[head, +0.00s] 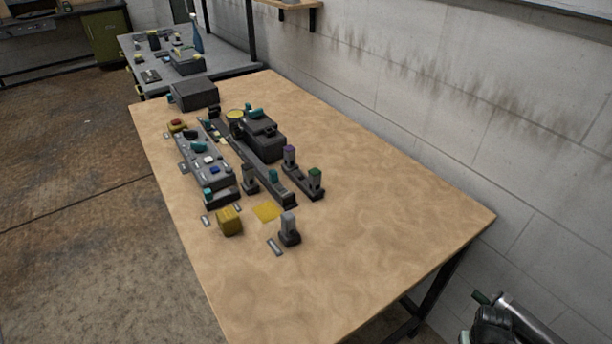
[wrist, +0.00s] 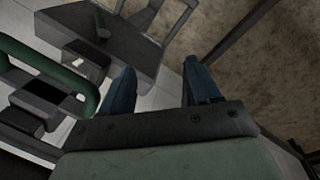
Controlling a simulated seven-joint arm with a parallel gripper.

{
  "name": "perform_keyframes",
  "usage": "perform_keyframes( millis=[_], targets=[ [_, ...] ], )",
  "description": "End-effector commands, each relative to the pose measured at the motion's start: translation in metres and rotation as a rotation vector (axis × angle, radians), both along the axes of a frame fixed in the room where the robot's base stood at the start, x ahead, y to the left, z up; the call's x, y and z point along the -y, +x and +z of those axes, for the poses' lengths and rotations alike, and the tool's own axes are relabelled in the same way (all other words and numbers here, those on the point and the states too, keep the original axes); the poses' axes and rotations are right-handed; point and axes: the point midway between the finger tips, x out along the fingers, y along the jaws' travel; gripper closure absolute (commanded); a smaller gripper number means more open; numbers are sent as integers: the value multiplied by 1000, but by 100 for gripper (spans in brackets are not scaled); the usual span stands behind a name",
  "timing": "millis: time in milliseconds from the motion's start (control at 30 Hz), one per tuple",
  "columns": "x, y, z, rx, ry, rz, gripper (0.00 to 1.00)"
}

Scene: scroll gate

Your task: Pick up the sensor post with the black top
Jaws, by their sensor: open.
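Several small sensor posts stand on the wooden table in the head view. One post (head: 249,179) beside the long dark rail looks dark at the top and is the likeliest black-topped one, but it is too small to be sure. Others are a purple-topped post (head: 290,156), a green-topped post (head: 314,181), a teal-topped post (head: 273,178) and a grey-topped post (head: 289,229) nearer the front. My gripper (wrist: 160,88) shows two blue fingers wide apart with nothing between them. No post shows in the wrist view.
A grey control panel (head: 206,161), a yellow block (head: 229,221), a flat yellow square (head: 267,212) and a dark machine (head: 262,136) crowd the posts. The table (head: 390,220) is bare at right and front. A block wall (head: 440,110) runs behind.

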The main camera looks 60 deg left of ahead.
Motion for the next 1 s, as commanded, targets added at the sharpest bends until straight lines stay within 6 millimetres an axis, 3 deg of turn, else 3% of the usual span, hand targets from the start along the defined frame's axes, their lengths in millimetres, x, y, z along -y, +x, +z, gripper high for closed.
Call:
perform_keyframes(
  millis=[200, 500, 767, 1000],
  targets=[
    [-47, 17, 60, 106, 1, 124, 38],
    [-105, 25, 142, 241, 3, 271, 38],
    [-137, 33, 194, 328, 22, 340, 38],
    [-150, 69, 231, 397, 81, 343, 38]
  ],
)
